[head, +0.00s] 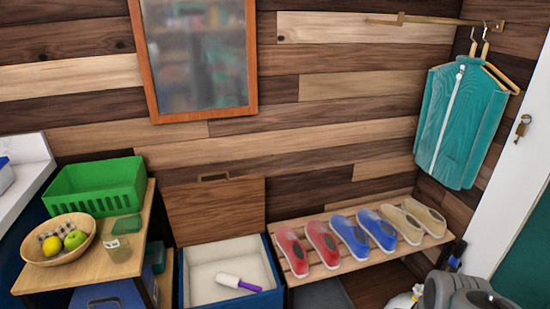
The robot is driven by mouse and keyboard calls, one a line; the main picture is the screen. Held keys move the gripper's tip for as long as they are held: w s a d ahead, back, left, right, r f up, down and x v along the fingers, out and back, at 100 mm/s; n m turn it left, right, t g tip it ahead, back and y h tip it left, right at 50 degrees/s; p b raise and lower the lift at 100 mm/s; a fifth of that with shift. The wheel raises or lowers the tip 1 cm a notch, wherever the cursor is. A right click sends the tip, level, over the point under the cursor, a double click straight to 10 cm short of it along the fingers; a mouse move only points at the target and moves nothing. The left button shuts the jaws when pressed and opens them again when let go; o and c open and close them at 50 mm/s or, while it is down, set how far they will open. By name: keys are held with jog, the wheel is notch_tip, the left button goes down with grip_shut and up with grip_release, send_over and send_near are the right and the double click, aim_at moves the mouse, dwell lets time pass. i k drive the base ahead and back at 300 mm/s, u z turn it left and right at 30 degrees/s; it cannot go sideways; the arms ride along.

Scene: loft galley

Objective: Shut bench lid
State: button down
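The bench (280,297) is a blue box with a pale interior, standing against the plank wall at the lower middle of the head view. Its wooden lid (215,208) is open and stands upright at the back, close to the wall. A brown handle (213,177) sits on the lid's top edge. A white and purple handled item (238,283) lies inside the bench. My gripper cannot be made out; only grey rounded parts, apparently of my arm, show at the lower right, well apart from the lid.
Left of the bench, a wooden table (75,275) holds a green crate (92,187), a fruit basket (40,259) and a small jar (117,248). To the right, a slatted rack (345,262) holds several shoes. A teal jacket (461,120) hangs at the right.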

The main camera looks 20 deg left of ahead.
aim_at(199, 213)
jog(key=u, duration=0.3)
jog(key=i, duration=0.8)
jog(key=u, duration=0.6)
